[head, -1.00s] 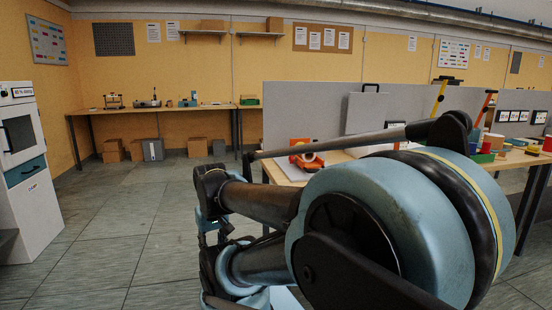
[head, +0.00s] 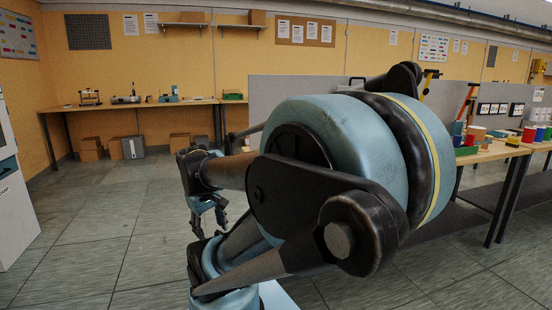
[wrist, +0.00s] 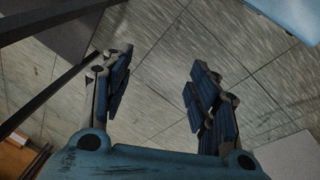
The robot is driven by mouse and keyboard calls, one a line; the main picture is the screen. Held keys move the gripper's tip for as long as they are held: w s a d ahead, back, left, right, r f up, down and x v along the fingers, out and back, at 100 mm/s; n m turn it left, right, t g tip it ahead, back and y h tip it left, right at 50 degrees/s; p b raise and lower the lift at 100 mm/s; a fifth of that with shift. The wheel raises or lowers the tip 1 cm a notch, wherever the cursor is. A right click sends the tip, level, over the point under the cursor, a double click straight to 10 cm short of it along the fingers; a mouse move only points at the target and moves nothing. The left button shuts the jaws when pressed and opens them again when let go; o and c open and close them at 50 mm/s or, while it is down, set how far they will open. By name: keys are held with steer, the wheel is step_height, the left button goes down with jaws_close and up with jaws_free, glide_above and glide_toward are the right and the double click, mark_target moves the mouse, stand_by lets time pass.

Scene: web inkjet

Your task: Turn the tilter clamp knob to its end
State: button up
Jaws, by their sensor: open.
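My gripper (wrist: 160,80) is open and empty in the wrist view, its two blue-padded fingers apart above the grey floor. In the head view the gripper (head: 208,207) hangs low in front of my arm, well short of the far bench. Small devices stand on that far bench: a dark frame-like one (head: 90,97), a low one with an upright post (head: 127,98) and a blue one (head: 170,96). They are too small to tell which is the tilter, and no clamp knob can be made out.
The far bench (head: 192,102) runs along the yellow wall, with cardboard boxes (head: 91,148) and a grey box (head: 133,148) under it. A nearer bench (head: 492,152) with cups stands right, partly behind my arm. Open tiled floor lies left of centre.

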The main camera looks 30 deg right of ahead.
steer(key=w+d+r+n+g+h, duration=0.35)
steer(key=w+d+n+h, duration=0.45)
steer(key=w+d, duration=0.65)
steer(key=w+d+r+n+g+h, duration=0.2)
steer(key=w+d+r+n+h, duration=0.3)
steer(key=w+d+n+h, duration=0.9)
steer(key=d+m+y, duration=0.2)
steer(key=d, duration=0.2)
steer(key=d+m+y, duration=0.2)
steer(key=d, duration=0.3)
steer(key=d+m+y, duration=0.2)
steer(key=d, duration=0.2)
steer(key=shift+d+m, duration=0.2)
steer(key=shift+m, duration=0.2)
steer(key=shift+r, duration=0.1)
steer(key=c, duration=1.1)
